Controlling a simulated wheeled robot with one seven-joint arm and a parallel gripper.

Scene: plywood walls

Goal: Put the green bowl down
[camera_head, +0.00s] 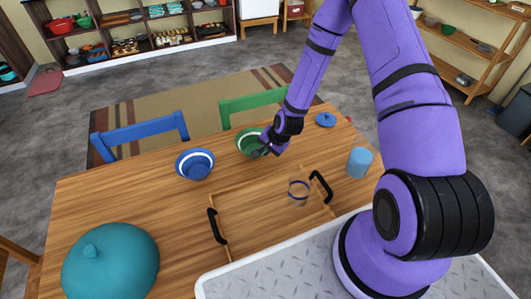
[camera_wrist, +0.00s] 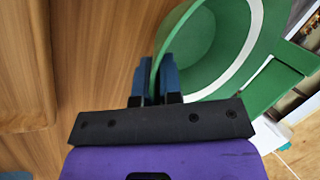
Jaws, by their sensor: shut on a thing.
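The green bowl (camera_head: 246,140) has a white band and is at the far side of the wooden table (camera_head: 130,202), near the green chair. In the wrist view the green bowl (camera_wrist: 205,45) shows large, with its rim between the fingers. My gripper (camera_head: 262,148) is shut on the bowl's near right rim; in the wrist view my gripper (camera_wrist: 160,85) has a blue finger on each side of the bowl's wall. I cannot tell whether the bowl's base touches the table. Part of the bowl is hidden by my gripper.
A blue bowl (camera_head: 195,164) stands to the left. A wooden tray (camera_head: 250,240) with black handles holds a clear glass (camera_head: 298,190). A blue cup (camera_head: 359,162), a blue lid (camera_head: 326,119) and a large teal dome (camera_head: 110,268) are also on the table. Bare tabletop lies left of the tray.

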